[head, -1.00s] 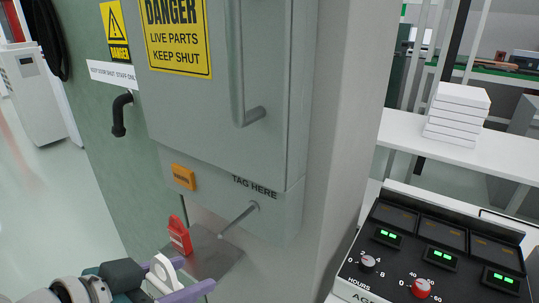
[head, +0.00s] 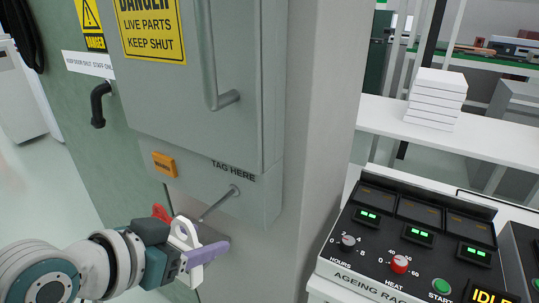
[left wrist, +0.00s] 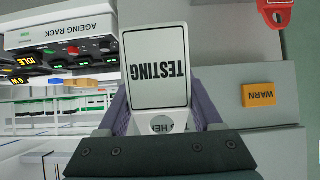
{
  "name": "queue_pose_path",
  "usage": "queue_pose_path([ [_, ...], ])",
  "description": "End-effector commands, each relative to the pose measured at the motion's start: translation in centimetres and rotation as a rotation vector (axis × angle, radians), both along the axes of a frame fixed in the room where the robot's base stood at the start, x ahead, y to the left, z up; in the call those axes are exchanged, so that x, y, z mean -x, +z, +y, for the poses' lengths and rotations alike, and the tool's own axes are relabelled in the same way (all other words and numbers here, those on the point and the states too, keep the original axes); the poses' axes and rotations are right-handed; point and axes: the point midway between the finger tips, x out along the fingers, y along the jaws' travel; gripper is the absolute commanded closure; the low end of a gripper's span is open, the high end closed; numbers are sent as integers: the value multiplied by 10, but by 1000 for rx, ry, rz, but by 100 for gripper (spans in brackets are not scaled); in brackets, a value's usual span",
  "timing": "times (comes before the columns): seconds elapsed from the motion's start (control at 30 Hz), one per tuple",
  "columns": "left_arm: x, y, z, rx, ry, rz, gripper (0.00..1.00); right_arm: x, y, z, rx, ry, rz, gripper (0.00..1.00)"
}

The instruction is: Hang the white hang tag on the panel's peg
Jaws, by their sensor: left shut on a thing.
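The white hang tag (head: 183,236) is held in my left gripper (head: 192,254), which is shut on it. In the left wrist view the tag (left wrist: 156,70) is between the purple fingers, with "TESTING" upside down and its hole near the gripper. Part of the panel's "TAG HERE" lettering shows through the hole. The grey peg (head: 219,203) sticks out of the panel (head: 255,200) under that lettering. The tag is close to the peg's free end in the head view; I cannot tell whether they touch. The peg is not visible in the left wrist view. My right gripper is not in view.
A red tag (head: 161,212) is behind my left gripper, partly hidden. An orange label (head: 164,165) is on the panel to the peg's left. A door handle (head: 211,60) projects above. A control console (head: 400,250) stands at the right.

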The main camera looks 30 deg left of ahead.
Motion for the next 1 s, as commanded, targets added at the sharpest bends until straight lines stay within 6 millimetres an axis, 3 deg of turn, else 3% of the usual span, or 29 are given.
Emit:
queue_pose_path([
  [0.6, -41, -5, -3, -1, 0, -1, 88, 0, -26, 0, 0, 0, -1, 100],
  [1.0, -52, -10, -4, -1, -1, 0, 88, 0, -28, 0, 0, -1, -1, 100],
])
